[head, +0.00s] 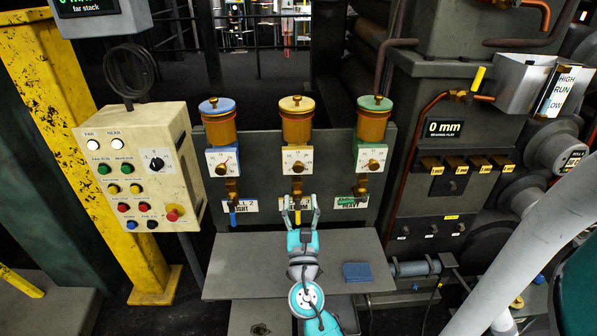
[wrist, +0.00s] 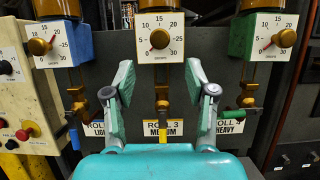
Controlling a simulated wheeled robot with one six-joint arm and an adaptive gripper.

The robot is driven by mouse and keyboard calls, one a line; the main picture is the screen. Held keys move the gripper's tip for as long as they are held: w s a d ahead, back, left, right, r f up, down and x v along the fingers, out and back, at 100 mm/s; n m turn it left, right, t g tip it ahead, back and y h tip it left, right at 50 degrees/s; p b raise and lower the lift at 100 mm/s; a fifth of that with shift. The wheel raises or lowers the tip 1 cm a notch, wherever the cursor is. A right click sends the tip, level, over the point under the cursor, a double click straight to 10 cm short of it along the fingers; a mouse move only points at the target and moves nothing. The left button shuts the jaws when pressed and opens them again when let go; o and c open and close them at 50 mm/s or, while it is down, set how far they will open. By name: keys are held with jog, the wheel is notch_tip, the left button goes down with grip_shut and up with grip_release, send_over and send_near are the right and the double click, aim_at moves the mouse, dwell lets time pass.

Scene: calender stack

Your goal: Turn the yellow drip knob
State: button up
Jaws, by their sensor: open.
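The yellow drip knob is the round brass knob (head: 298,167) on the white dial plate of the middle, yellow-topped oiler (head: 297,120). In the wrist view this knob (wrist: 160,39) sits in the centre, on a dial marked up to 30, with a red pointer toward the lower left. My gripper (head: 299,206) is below the dial in the head view, fingers pointing up at the panel. In the wrist view my gripper (wrist: 160,82) is open and empty, its fingers either side of the brass valve (wrist: 162,95) under the dial. I cannot tell the depth gap.
A blue-topped oiler (head: 219,121) stands left and a green-topped one (head: 373,119) right, each with its own knob. A cream button box (head: 150,190) is further left. A grey shelf (head: 240,265) lies below, with a blue block (head: 357,272) on it.

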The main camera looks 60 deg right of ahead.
aim_at(299, 169)
jog(key=x, duration=0.9)
jog(key=shift+w+d+r, duration=0.1)
jog(key=shift+w+d, duration=0.15)
jog(key=shift+d, duration=0.1)
grip_shut()
